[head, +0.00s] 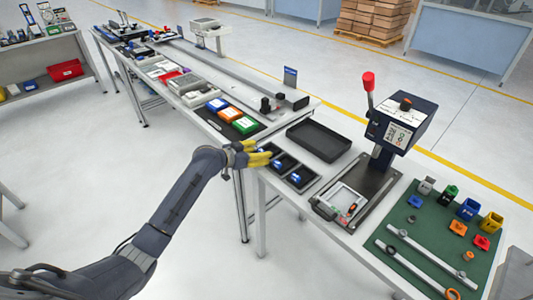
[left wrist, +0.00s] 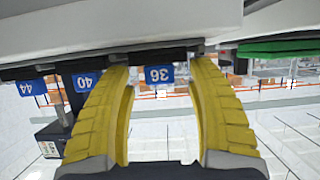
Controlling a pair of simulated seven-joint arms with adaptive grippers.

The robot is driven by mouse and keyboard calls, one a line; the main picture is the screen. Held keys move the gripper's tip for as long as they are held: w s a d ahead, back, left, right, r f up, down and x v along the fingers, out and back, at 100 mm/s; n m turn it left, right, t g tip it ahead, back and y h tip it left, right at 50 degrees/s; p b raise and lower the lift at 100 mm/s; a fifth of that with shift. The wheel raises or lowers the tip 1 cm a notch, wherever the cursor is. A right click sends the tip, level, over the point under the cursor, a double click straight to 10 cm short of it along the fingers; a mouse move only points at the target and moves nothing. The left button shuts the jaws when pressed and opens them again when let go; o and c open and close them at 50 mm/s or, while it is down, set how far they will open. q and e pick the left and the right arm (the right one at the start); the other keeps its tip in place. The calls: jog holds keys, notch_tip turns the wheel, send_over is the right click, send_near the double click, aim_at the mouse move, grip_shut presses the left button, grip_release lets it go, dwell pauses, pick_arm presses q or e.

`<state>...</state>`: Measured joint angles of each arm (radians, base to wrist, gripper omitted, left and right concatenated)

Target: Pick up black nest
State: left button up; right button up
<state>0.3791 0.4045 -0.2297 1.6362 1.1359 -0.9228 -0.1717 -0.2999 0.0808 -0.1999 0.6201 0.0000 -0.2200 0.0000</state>
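Black nests with blue tags lie in a row at the edge of the workbench, including a middle nest (head: 284,163) and a right-hand nest (head: 302,178). In the left wrist view the blue tags show numbers: 36 (left wrist: 159,74), 40 (left wrist: 87,81) and 44 (left wrist: 31,87). My left gripper (head: 262,152) is at the left end of the row and partly hides the nest there. Its yellow fingers (left wrist: 162,68) are spread apart, with the 36 tag between their tips. Whether they touch the nest is unclear. My right gripper is out of view.
A larger empty black tray (head: 319,140) lies behind the nests. A press with a red-knobbed lever (head: 400,128) stands to the right, beside a green mat (head: 425,240) with coloured parts. Blue, orange and green boxes (head: 231,116) lie to the left.

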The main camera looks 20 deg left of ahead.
pick_arm(q)
jog(key=shift+s+f, duration=0.1)
jog(key=shift+f, duration=0.05)
grip_shut()
dwell(0.4)
